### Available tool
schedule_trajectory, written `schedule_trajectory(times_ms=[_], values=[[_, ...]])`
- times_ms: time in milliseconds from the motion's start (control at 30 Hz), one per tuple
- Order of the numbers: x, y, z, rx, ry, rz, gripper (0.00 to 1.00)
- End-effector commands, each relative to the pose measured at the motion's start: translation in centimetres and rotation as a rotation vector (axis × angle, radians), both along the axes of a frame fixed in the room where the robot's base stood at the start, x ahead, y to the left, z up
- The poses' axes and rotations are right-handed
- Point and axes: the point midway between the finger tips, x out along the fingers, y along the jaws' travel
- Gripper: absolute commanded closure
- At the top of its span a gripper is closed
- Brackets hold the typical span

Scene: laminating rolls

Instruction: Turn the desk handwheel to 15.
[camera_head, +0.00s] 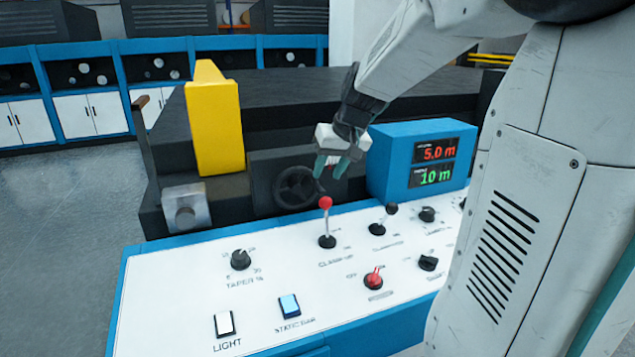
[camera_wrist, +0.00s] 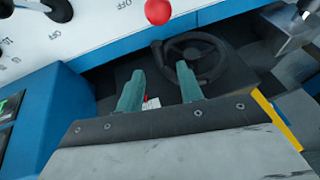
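The dark handwheel (camera_head: 296,187) is mounted on a black block just behind the white desk panel. It also shows in the wrist view (camera_wrist: 194,54), beyond my fingertips. My gripper (camera_head: 331,170) is above and to the right of the wheel in the head view. In the wrist view my gripper (camera_wrist: 158,75) has its two teal fingers apart with nothing between them. The right finger overlaps the lower edge of the wheel in that picture; I cannot tell whether it touches. No readable scale shows on the wheel.
A blue display box (camera_head: 420,160) reads 5.0 m in red and 10 m in green. A red-knobbed lever (camera_head: 326,222) stands close below my gripper. The desk panel (camera_head: 180,290) carries several knobs and switches. A yellow block (camera_head: 215,128) rises left of the wheel.

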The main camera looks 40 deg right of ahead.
Motion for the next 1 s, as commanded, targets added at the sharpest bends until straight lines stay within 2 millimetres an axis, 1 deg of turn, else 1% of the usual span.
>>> schedule_trajectory(times_ms=[33, 100, 200, 300, 433, 633, 667, 700, 767, 1000], values=[[0.3, 0.1, -0.9, 0.002, 0.004, 0.001, 0.63], [0.8, 0.2, -1.9, 0.001, 0.004, 0.001, 0.63], [1.3, 0.3, -3.0, 0.001, 0.003, 0.001, 0.63], [1.7, 0.3, -3.7, 0.001, 0.002, -0.001, 0.63], [1.8, 0.4, -4.1, 0.000, 0.001, 0.000, 0.63], [1.8, 0.4, -4.1, 0.000, 0.001, 0.000, 0.63], [1.8, 0.3, -4.1, 0.000, 0.001, 0.000, 0.71], [1.8, 0.3, -4.1, 0.000, 0.001, 0.000, 0.83], [1.8, 0.3, -4.1, 0.000, 0.001, 0.000, 0.99], [1.8, 0.3, -4.1, 0.005, 0.000, 0.000, 1.00]])
